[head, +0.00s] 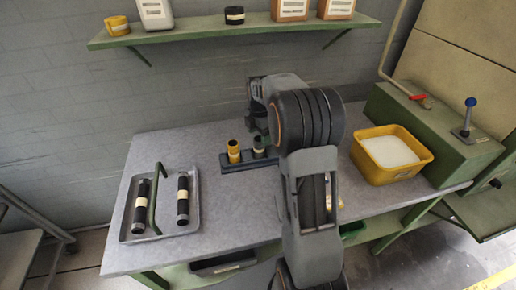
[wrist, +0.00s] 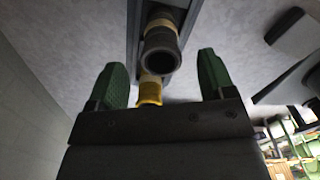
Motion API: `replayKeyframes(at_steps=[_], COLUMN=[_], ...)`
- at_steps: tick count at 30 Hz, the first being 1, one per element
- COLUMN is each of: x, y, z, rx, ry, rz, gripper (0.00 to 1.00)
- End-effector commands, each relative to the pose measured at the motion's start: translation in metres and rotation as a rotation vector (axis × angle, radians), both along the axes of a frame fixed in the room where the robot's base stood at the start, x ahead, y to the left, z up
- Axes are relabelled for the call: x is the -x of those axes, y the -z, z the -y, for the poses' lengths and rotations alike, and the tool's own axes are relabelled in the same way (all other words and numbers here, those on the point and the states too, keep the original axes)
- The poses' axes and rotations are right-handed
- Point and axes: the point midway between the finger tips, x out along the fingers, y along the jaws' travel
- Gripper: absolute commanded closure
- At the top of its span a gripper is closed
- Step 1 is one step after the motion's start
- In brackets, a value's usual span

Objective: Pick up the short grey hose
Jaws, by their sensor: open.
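The short grey hose (head: 259,145) stands upright in a dark holder (head: 236,168) on the table, to the right of a short yellow hose (head: 234,151). In the wrist view the grey hose (wrist: 161,52) has a dark open end and a cream band. It appears between the two green fingers of my gripper (wrist: 163,72), a little beyond their tips. The yellow hose (wrist: 150,91) shows lower, partly hidden by the gripper body. My gripper is open with nothing held. In the head view my arm hides much of this area.
A grey tray (head: 160,236) at the left holds two black hoses (head: 183,198) under a green handle (head: 153,200). A yellow bin (head: 372,175) of white material stands at the right, beside a green machine (head: 432,125). A shelf (head: 205,33) hangs above the table.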

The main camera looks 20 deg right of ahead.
Motion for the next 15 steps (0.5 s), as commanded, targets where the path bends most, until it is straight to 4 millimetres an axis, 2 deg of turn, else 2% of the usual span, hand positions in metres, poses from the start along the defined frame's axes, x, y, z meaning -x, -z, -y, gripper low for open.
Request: replayKeyframes(at_steps=[4,12,15], x=[0.000,0.001,0.001], y=[0.009,0.045,0.051], z=[0.000,-0.001,-0.001], rx=[-0.001,-0.001,0.000], ry=[0.001,0.001,0.001], rz=[-0.002,-0.002,0.000], gripper=[0.24,0.24,0.24])
